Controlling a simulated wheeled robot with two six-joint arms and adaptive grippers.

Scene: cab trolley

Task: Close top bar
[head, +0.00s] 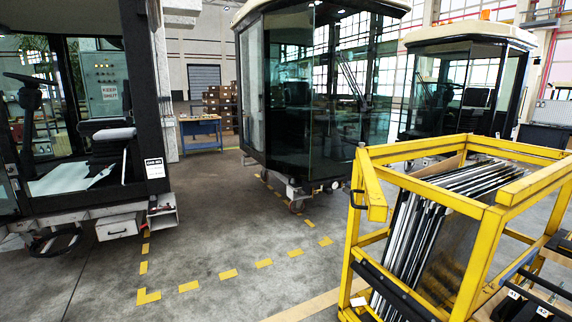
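A yellow trolley (427,194) stands at the lower right, holding several upright dark panels with pale edges (430,225). Its top is a frame of square yellow bars. A short yellow bar (373,190) juts from the top left corner toward me, with a free end, apart from the rail beside it; it looks like the top bar swung open, though I cannot tell for certain. A dark curved handle or latch (356,198) shows on the left post. Another yellow bar (537,183) runs along the right of the top. Neither of my grippers is in view.
A dark cab (155,120) with an open front stands at the left. Two glazed cabs (300,100) (465,90) stand behind. A blue table (201,131) is at the back. Black parts (530,300) lie at the lower right. Marked grey floor (230,245) left of the trolley is clear.

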